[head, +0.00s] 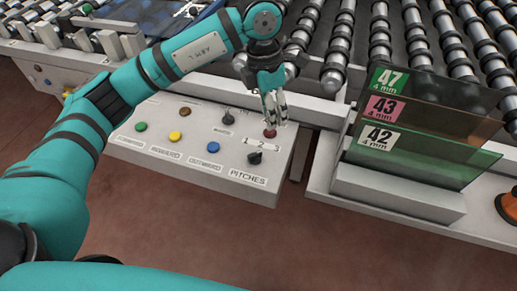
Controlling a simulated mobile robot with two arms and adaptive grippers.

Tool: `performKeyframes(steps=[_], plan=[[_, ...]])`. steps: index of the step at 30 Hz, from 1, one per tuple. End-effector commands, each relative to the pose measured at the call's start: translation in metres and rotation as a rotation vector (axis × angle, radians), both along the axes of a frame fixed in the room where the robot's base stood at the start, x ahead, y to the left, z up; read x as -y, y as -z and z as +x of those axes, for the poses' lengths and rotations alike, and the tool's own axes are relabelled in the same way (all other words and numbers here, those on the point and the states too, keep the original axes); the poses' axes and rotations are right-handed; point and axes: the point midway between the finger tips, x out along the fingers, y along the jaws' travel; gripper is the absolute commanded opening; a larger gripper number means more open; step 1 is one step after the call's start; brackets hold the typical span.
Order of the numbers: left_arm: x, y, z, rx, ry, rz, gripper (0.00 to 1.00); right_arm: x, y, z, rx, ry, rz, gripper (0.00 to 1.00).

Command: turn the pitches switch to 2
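The pitches switch (254,157) is a small black knob at the right end of the white control panel (215,150). A scale label with 1 and 2 lies just above it, and a PITCHES label lies below it. Which number the knob points to is too small to tell. My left gripper (274,118) points down above the panel, just beyond the knob and close over a red button (270,133). It appears apart from the knob and holds nothing I can make out. Its fingers look close together. My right gripper is not in view.
Green (141,127), yellow (175,135) and blue (213,147) buttons and another black knob (228,118) sit on the panel. Labelled glass sheets (420,125) stand in a white holder to the right. Rollers (400,40) lie behind. Open floor is in front.

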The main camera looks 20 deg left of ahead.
Motion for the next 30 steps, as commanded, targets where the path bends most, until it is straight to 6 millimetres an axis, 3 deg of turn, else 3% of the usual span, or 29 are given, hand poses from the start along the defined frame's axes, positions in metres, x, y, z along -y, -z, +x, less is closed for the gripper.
performKeyframes(steps=[1,3,8,24,30], plan=[[-0.016,-0.006,0.005,0.011,-0.018,0.064,0.35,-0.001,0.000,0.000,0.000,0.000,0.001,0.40],[-0.029,-0.009,0.008,0.016,-0.036,0.119,0.35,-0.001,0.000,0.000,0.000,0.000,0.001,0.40],[-0.034,0.002,0.009,0.013,-0.042,0.143,0.35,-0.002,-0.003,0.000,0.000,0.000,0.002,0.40],[-0.033,0.113,0.007,0.011,-0.040,0.136,0.35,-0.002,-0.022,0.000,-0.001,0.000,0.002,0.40],[-0.032,0.146,0.008,0.013,-0.040,0.136,0.35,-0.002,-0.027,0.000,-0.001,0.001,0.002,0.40]])
